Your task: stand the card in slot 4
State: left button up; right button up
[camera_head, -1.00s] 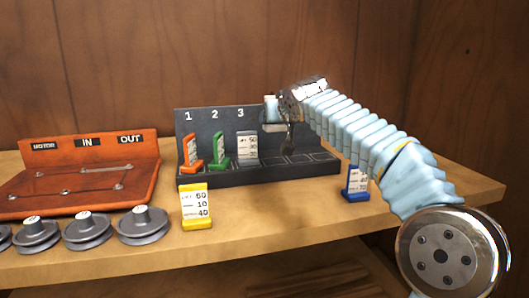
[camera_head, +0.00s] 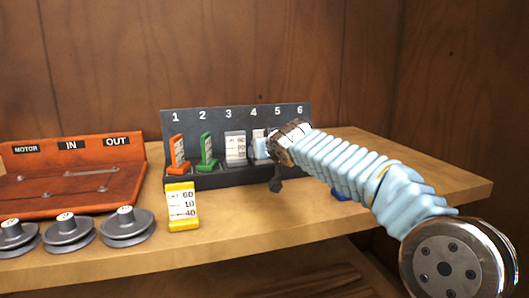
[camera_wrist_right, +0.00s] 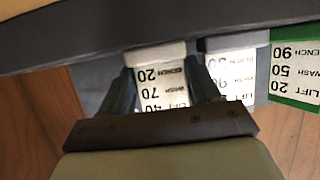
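The dark rack (camera_head: 210,183) carries the numbers 1 to 6. My right gripper (camera_head: 262,149) is at slot 4, its fingers on both sides of a white card (camera_head: 258,134) with a pale base. In the right wrist view my right gripper (camera_wrist_right: 163,88) appears shut on this card (camera_wrist_right: 163,88), which reads 20, 70, 40. The card stands about upright in line with slot 4; the gripper partly hides its base, so I cannot tell whether it is fully seated. My left gripper is not in view.
Slots 1, 2 and 3 hold an orange card (camera_head: 178,152), a green card (camera_head: 207,148) and a white card (camera_head: 236,147). A yellow card (camera_head: 182,205) stands in front. A blue card (camera_head: 338,194) is mostly hidden by my arm. An orange board (camera_head: 125,180) and grey pulleys (camera_head: 127,226) are left.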

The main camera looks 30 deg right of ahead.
jog(key=shift+o, duration=0.6)
jog(key=shift+r, duration=0.1)
jog(key=shift+r+p, duration=0.2)
jog(key=shift+p, duration=0.15)
jog(key=b+v, duration=0.2)
jog(key=v, duration=1)
jog(key=shift+f, duration=0.1)
